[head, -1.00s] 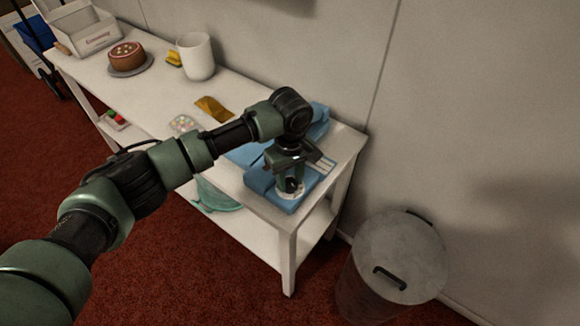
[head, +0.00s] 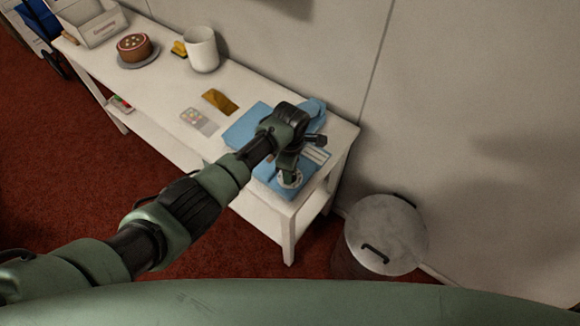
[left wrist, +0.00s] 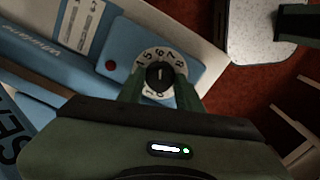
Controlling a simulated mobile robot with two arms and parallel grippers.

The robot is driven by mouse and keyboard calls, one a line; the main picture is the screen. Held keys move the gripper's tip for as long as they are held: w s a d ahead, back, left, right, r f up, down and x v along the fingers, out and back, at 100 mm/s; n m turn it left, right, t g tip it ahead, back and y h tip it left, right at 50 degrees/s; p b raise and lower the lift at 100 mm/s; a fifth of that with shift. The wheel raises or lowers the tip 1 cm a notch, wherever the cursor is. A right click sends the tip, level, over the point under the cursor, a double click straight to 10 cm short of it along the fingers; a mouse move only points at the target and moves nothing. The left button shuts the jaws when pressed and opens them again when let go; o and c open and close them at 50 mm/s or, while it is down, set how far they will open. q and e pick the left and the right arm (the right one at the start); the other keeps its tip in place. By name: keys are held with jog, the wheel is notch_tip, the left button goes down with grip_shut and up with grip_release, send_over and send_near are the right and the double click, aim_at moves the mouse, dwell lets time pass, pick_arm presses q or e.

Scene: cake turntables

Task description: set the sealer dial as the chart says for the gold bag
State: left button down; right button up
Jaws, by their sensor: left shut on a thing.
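The blue sealer (head: 243,129) stands at the near right end of the white table. Its dial has a white numbered ring and a black knob (left wrist: 160,76) with a pale mark pointing up, roughly at the 6 in the left wrist view. My left gripper (head: 289,177) is shut on the knob, one finger on each side (left wrist: 159,90). A white printed card (head: 316,154), seemingly the chart, lies on the sealer; it also shows in the left wrist view (left wrist: 80,24), its text too small to read. The gold bag (head: 220,101) lies flat on the table. My right gripper is out of view.
A clear bag with coloured pieces (head: 197,120) lies near the gold bag. Farther back are a white mug-like container (head: 202,50), a yellow sponge-like item (head: 179,48), a cake (head: 133,46) and a white box (head: 92,24). A lidded grey bin (head: 388,236) stands right of the table.

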pick_arm(q)
jog(key=shift+n, duration=0.3)
jog(key=c, duration=1)
grip_release()
jog(key=shift+o, duration=0.2)
notch_tip(320, 180, up, 8)
jog(key=shift+f, duration=0.1)
